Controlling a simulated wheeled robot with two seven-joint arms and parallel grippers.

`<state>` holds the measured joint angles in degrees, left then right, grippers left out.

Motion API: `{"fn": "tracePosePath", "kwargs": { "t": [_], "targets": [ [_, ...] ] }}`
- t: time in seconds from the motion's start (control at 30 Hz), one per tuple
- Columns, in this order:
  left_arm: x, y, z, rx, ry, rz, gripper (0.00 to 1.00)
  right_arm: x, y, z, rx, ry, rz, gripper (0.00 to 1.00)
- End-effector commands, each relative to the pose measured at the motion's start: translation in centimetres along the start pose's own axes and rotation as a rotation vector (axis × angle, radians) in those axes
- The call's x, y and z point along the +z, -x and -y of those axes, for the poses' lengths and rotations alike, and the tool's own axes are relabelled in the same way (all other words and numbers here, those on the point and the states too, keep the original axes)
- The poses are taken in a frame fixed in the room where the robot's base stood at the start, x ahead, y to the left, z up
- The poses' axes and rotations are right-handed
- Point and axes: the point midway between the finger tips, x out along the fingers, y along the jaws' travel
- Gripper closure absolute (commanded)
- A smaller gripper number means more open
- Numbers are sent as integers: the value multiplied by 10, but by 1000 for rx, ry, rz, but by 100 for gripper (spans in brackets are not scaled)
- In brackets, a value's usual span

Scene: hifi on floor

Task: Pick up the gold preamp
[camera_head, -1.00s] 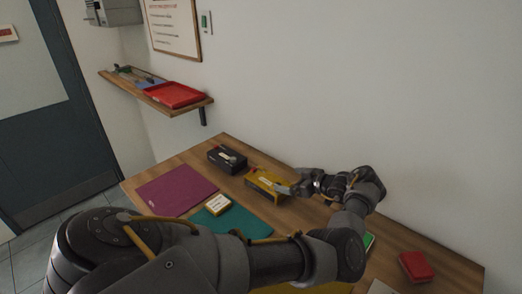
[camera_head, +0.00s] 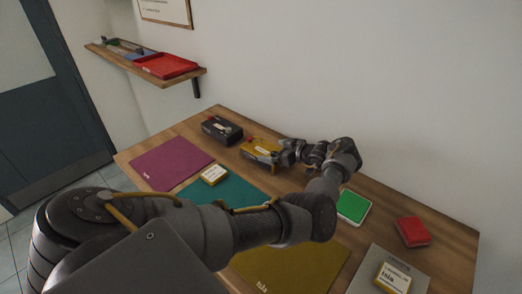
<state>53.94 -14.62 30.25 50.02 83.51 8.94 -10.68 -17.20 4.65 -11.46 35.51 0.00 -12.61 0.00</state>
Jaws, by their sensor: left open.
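The gold preamp (camera_head: 258,148) is a gold-yellow box with a pale label on top. It sits on the wooden table towards the back, right of a black box. My left arm crosses the front of the view and bends back over the table. Its gripper (camera_head: 281,153) is at the right end of the gold preamp, very close to it or around it, with the jaws open. The fingertips are small and partly hidden, so I cannot tell whether they touch it. My right gripper is not in view.
A black box (camera_head: 222,129) stands left of the preamp. Purple (camera_head: 172,163), teal (camera_head: 235,195) and olive (camera_head: 290,268) mats lie in front. A green-topped box (camera_head: 353,206), a red box (camera_head: 413,231) and a grey mat (camera_head: 405,262) are on the right. A shelf (camera_head: 120,56) hangs at upper left.

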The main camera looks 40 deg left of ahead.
Motion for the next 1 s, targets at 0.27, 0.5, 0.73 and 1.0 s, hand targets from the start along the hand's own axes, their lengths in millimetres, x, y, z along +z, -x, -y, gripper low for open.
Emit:
{"fn": "tracePosePath", "kwargs": {
  "t": [0.27,0.5,0.73,1.0],
  "targets": [
    [5,-23,-8,14,-6,-1,0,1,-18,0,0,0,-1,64],
    [4,-23,-8,14,-6,0,1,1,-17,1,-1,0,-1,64],
    [4,-23,-7,14,-6,0,31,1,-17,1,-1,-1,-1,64],
    [4,-24,-7,14,-6,0,67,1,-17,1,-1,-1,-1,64]
  ]
}}
